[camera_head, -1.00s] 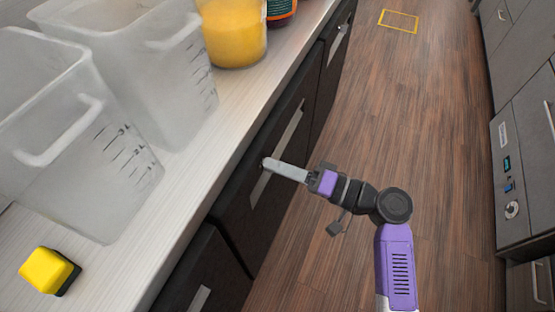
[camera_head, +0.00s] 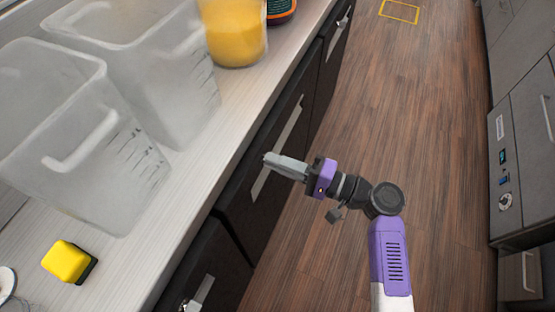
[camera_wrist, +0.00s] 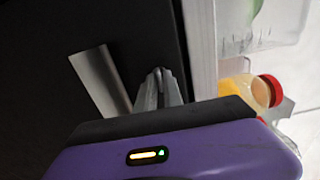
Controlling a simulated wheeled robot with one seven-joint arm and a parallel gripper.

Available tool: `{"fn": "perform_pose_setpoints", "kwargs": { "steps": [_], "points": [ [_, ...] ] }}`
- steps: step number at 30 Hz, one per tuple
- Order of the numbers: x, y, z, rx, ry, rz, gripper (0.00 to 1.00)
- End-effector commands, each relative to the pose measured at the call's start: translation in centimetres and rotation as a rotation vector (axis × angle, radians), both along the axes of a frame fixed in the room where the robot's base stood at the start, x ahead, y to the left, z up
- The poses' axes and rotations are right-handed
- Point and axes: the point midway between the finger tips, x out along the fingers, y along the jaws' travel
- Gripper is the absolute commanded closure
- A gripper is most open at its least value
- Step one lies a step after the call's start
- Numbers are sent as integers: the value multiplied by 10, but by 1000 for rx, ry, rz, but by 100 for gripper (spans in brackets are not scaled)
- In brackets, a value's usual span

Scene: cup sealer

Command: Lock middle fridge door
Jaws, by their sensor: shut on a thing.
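The middle fridge door (camera_head: 240,198) is dark, under the counter, and looks closed. Its long silver handle (camera_head: 288,132) slants across the door, and it also shows in the wrist view (camera_wrist: 97,78). My gripper (camera_head: 268,160) is at the upper part of this door, beside the handle. In the wrist view my fingertips (camera_wrist: 158,76) are close together against the dark door, right of the handle. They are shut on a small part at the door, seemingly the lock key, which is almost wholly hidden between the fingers.
The pale counter (camera_head: 190,190) above the door holds two clear measuring jugs (camera_head: 75,130), a yellow block (camera_head: 68,262) and an orange-filled container (camera_head: 233,35). Another dark door (camera_head: 205,265) is nearer. Grey cabinets (camera_head: 520,150) stand right.

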Motion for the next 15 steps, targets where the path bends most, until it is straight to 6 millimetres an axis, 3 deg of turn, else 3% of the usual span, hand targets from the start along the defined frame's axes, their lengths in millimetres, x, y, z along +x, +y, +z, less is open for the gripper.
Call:
{"fn": "perform_pose_setpoints", "kwargs": {
  "steps": [7,8,10,15],
  "points": [
    [0,0,-1,-1,0,-1,100],
    [0,0,-1,-1,0,-2,85],
    [0,0,-1,-1,0,-1,73],
    [0,0,-1,-1,-1,-1,73]
  ]
}}
